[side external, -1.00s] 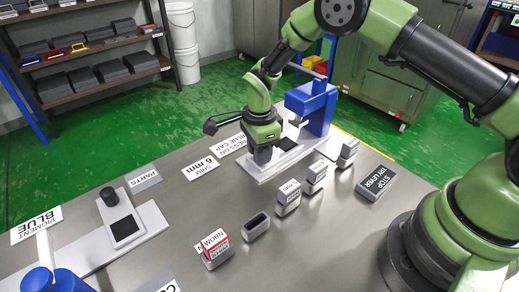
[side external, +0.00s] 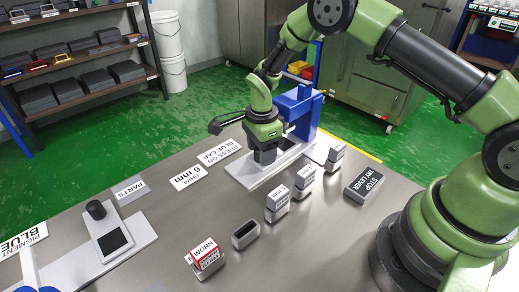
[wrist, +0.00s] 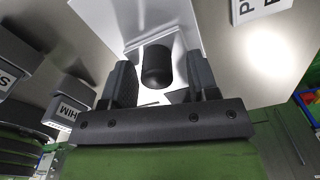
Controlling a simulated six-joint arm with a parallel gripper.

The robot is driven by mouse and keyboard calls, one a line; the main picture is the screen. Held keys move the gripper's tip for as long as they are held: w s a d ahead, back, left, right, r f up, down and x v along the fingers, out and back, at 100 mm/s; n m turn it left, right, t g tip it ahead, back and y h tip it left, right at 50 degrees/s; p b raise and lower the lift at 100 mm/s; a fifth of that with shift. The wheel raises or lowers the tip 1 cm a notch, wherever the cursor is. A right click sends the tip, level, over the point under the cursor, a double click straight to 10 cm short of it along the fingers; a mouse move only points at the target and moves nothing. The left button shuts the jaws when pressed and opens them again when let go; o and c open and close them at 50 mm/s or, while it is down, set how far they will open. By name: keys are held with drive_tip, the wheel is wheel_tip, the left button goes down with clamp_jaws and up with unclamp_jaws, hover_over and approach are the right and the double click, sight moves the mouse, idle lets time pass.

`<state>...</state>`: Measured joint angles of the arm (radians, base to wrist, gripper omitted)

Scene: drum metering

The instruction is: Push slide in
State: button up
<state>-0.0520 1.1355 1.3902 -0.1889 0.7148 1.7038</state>
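My gripper (side external: 264,158) points down over the white base plate (side external: 243,181) of the blue press (side external: 306,112), close to the press. In the wrist view, my gripper (wrist: 158,82) has its two dark fingers apart. A black round knob (wrist: 157,65) stands between them, with a small gap showing on each side. White plate surface (wrist: 160,18) shows beyond the knob. The slide itself is mostly hidden by my gripper in the side view, and I cannot tell how far in it sits.
Several grey holders with labelled blocks (side external: 276,203) stand in a row in front of the plate. A STOP label block (side external: 364,187) lies to the right. A second white base with a black knob (side external: 96,209) stands at left.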

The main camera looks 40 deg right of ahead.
drive_tip(key=shift+a, duration=0.1)
wheel_tip(320, 180, up, 10)
idle(0.5)
drive_tip(key=shift+r, duration=0.1)
drive_tip(key=s+r+n+t+y, duration=0.15)
drive_tip(key=s+r+n, duration=0.25)
drive_tip(key=r, duration=0.4)
drive_tip(key=s+r+n+t+h, duration=0.1)
drive_tip(key=s+r+n+t, duration=0.15)
drive_tip(key=s+r, duration=0.4)
drive_tip(key=s+r+n+t, duration=0.1)
drive_tip(key=s+r+n, duration=0.1)
drive_tip(key=s+n, duration=0.3)
drive_tip(key=s+r+n+t+y, duration=0.1)
drive_tip(key=s+r+n+t, duration=0.1)
drive_tip(key=s+n, duration=0.3)
drive_tip(key=s, duration=0.3)
drive_tip(key=shift+a+r, duration=0.25)
drive_tip(key=shift+a, duration=0.05)
